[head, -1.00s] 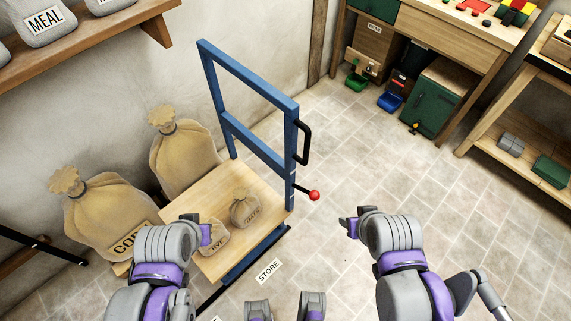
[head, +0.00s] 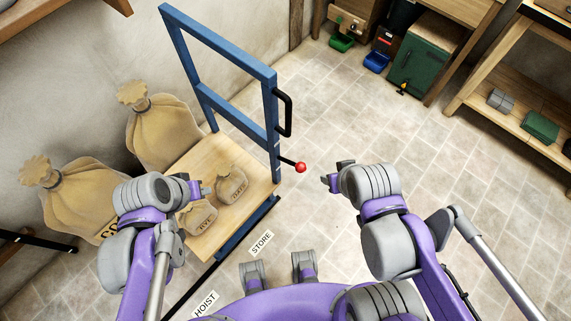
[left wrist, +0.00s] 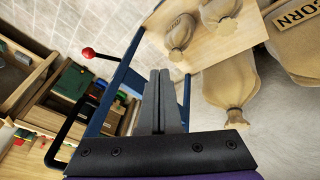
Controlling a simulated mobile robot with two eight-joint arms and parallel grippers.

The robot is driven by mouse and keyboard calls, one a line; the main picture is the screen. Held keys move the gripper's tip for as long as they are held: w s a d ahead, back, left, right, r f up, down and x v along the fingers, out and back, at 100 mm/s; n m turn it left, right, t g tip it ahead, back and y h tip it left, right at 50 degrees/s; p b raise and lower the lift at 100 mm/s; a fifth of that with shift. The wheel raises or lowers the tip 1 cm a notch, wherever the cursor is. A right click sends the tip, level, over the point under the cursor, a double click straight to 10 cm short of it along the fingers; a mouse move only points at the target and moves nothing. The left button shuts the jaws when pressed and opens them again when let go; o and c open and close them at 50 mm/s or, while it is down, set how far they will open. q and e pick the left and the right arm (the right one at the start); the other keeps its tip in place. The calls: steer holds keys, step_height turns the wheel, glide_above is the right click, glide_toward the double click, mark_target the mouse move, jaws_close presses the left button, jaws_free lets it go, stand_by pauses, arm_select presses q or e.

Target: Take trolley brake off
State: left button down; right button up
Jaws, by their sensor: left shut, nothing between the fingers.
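The trolley has a blue upright frame (head: 222,50), a wooden deck (head: 255,192) and a black handle (head: 286,113). A short black lever with a red knob (head: 300,167) sticks out to the right from the frame's lower right post. The knob also shows in the left wrist view (left wrist: 88,52). My left gripper (head: 204,189) is over the deck's left part, near two small sacks, apart from the lever. Its fingers are shut and empty in the left wrist view (left wrist: 160,98). My right gripper (head: 328,182) is just right of the knob, apart from it; its finger opening is unclear.
Small sacks marked RYE (head: 199,216) and OATS (head: 231,184) stand on the deck. Large sacks (head: 160,128) stand behind, by the wall. STORE (head: 261,243) and HOIST (head: 205,304) labels lie on the floor. A shelf (head: 520,90) stands right; the floor between is clear.

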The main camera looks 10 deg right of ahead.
arm_select(q)
steer(key=w+d+f+m+g+h+b, duration=0.3)
steer(key=w+d+f+h+b, duration=0.7)
steer(key=w+f+h, duration=0.3)
steer(key=shift+w+b, duration=0.25)
steer(key=shift+b, duration=0.25)
glide_above(290, 163)
steer(key=w+a, duration=0.1)
steer(key=a, duration=0.4)
step_height(290, 163, down, 2)
steer(key=f, duration=0.1)
steer(key=s+d, duration=0.1)
steer(key=s+d+f+b, duration=0.1)
steer(key=d, duration=0.1)
steer(key=shift+s+d+f, duration=0.1)
steer(key=shift+s+d, duration=0.05)
